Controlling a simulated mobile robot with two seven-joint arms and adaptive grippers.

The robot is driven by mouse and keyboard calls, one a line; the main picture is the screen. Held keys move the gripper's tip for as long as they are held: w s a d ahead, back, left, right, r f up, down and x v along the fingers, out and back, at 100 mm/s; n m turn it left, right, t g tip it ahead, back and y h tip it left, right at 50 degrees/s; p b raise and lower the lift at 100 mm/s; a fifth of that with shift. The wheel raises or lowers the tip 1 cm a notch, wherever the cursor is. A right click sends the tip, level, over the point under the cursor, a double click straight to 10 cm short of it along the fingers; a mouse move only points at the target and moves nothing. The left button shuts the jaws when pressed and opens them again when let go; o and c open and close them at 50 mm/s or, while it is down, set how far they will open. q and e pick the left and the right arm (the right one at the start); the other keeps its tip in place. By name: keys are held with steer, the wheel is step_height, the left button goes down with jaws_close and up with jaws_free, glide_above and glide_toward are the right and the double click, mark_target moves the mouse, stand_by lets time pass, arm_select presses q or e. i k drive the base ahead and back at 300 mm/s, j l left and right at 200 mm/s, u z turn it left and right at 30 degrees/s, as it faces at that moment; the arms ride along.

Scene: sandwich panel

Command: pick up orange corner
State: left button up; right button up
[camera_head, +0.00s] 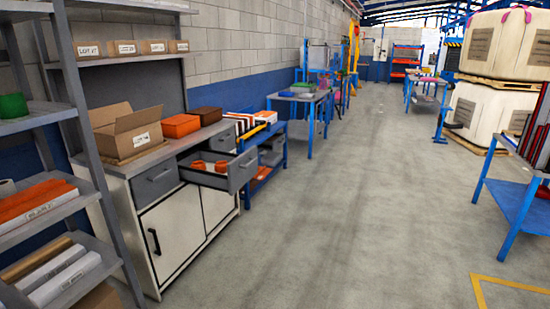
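Two small orange pieces lie in an open drawer (242,171) of a grey-and-white cabinet (172,237), one on the left (198,166) and one on the right (221,165). They look rounded; I cannot tell at this size whether either is the orange corner. An orange bin (180,126) stands on the cabinet top, and its contents are not clear. Neither of my grippers is in view.
An open cardboard box (128,133) and a brown bin (207,115) share the cabinet top. Grey shelving (85,120) stands at the left. A blue bench (524,190) is at the right. The grey floor (350,220) between is clear.

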mark_target(221, 167)
steer(key=i+z, duration=0.1)
steer(key=i, duration=1.4)
steer(key=i+u, duration=0.25)
steer(key=i, duration=0.15)
steer(key=i+l+u, duration=0.25)
steer(key=i, duration=0.15)
steer(key=i+l+u, duration=0.25)
steer(key=i, duration=0.15)
